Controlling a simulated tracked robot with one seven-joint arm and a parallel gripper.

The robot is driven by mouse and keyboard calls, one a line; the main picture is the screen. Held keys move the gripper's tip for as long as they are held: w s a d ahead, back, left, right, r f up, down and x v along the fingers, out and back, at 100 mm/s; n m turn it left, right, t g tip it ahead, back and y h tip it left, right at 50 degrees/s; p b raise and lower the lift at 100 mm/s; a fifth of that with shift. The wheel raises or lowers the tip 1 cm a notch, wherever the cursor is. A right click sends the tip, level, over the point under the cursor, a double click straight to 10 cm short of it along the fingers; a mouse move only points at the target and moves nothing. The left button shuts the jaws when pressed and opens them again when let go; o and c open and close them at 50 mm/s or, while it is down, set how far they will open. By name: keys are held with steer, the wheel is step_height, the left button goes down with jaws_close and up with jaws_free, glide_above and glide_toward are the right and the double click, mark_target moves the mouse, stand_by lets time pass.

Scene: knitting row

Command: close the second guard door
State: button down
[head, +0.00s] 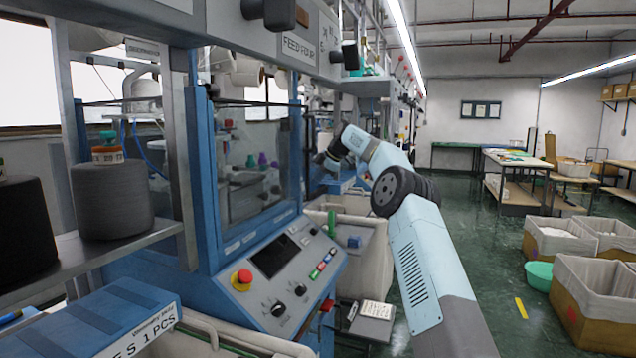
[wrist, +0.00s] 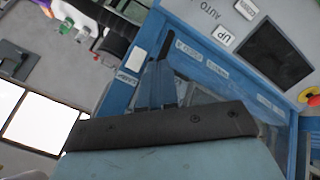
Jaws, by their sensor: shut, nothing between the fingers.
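A clear guard door (head: 245,170) stands in the blue frame (head: 202,180) of the nearest knitting machine, above its control panel (head: 285,260). Whether it is fully shut I cannot tell. My gripper (head: 322,162) is at the end of my pale blue arm, to the right of this frame. It is small and dark there, so contact with any door is unclear. The wrist view shows blue machine frame parts (wrist: 205,65) close by and the tilted control panel (wrist: 255,40). My gripper's fingers are together and empty. Door handles are not clear.
A red emergency button (head: 242,280) sits on the panel. A shelf with a grey yarn cone (head: 112,200) is at left. A pale bin (head: 365,245) stands below my arm. Bins (head: 595,300) and a green basin (head: 538,274) are at right, beside open green floor.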

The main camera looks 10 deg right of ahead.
mark_target(303, 196)
steer(key=v, duration=1.3)
steer(key=s+d+f+m+t+y, duration=0.1)
steer(key=s+f+m+t+y, duration=0.25)
steer(key=f, duration=0.45)
steer(key=s+d+f+m+t+y, duration=0.1)
steer(key=s+f+m+t+y, duration=0.3)
steer(key=f, duration=0.5)
steer(key=shift+m+g+y, duration=0.45)
steer(key=shift+m+g, duration=0.1)
steer(key=shift+m, duration=0.2)
steer(key=x, duration=1.4)
steer(key=shift+w, duration=0.4)
steer(key=shift+w+r, duration=0.1)
